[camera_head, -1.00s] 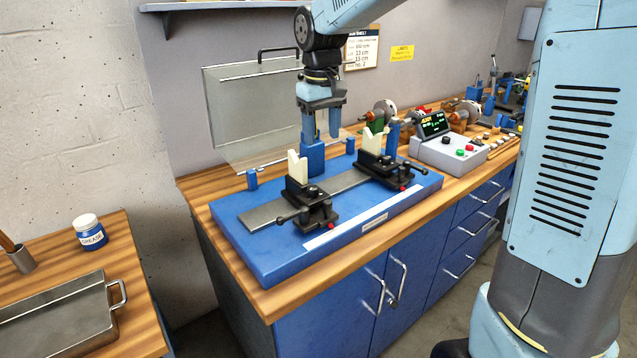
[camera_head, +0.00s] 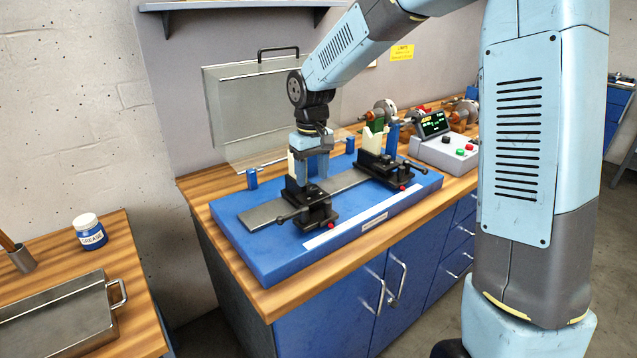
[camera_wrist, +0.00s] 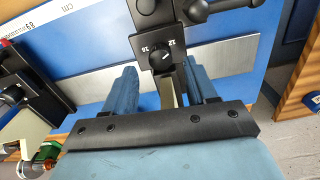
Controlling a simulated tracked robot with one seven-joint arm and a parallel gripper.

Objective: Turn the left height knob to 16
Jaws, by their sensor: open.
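The left support carriage (camera_head: 316,212) is black and stands on the steel rail of the blue base. Its pale V-shaped post is partly hidden behind my gripper (camera_head: 312,168), which points down just above the carriage. In the wrist view the left height knob (camera_wrist: 165,57) is a small round black dial with a light pointer line, on a black block with white numbers beside it. The numbers appear upside down; the knob's exact setting is hard to read. My gripper (camera_wrist: 160,74) is open, its blue fingers apart on either side below the knob, not touching it.
The right carriage (camera_head: 385,168) stands farther along the rail (camera_head: 262,213). A blue post (camera_head: 252,179) rises at the back left of the base (camera_head: 272,268). A clear hinged guard (camera_head: 245,105) stands behind. A control box (camera_head: 445,150) with buttons sits to the right.

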